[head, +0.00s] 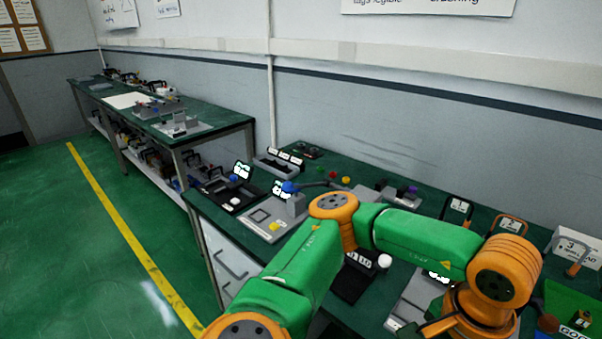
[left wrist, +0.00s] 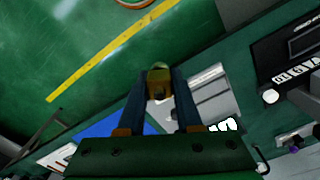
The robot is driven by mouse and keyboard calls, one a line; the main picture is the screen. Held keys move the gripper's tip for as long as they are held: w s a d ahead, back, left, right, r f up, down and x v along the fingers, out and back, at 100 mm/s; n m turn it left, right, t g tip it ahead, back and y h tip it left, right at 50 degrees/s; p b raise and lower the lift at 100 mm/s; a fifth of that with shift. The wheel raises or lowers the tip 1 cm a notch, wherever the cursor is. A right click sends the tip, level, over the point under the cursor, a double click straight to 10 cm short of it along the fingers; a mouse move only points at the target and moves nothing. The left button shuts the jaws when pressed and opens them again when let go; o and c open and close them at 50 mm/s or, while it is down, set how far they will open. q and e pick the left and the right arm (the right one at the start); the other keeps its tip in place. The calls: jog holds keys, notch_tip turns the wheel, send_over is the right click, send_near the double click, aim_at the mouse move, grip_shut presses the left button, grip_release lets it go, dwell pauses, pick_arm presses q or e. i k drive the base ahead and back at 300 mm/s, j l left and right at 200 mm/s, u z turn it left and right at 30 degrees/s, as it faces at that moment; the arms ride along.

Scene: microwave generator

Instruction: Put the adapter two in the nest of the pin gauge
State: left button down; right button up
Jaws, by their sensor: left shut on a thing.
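My left arm reaches across the bench in the head view and bends down at the lower right; its fingertips are hidden there. In the left wrist view my left gripper (left wrist: 158,84) is shut on a small brass-yellow piece (left wrist: 158,76), which looks like the adapter. No number on it can be read. Beside the fingers in that view is a grey fixture (left wrist: 208,88) with a white display, partly hidden by a finger. It seems to be the grey fixture (head: 407,303) at the lower right of the head view. Which station is the pin gauge cannot be told. My right gripper is not in view.
A black unit with a white knob (head: 384,261) stands left of the grey fixture. A grey plate with a square outline (head: 259,216) lies farther left. Numbered stands (head: 511,225) line the right side, with a green tray (head: 565,300) in front.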

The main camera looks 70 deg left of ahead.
aim_at(260, 216)
jog(key=k+j+u, duration=0.1)
jog(key=j, duration=0.5)
jog(key=k+j, duration=0.15)
jog(key=j, duration=0.5)
jog(key=k+j+u, duration=0.15)
jog(key=j, duration=1.1)
jog(key=i+j+u, duration=0.1)
jog(key=j, duration=0.45)
jog(key=i+u, duration=0.05)
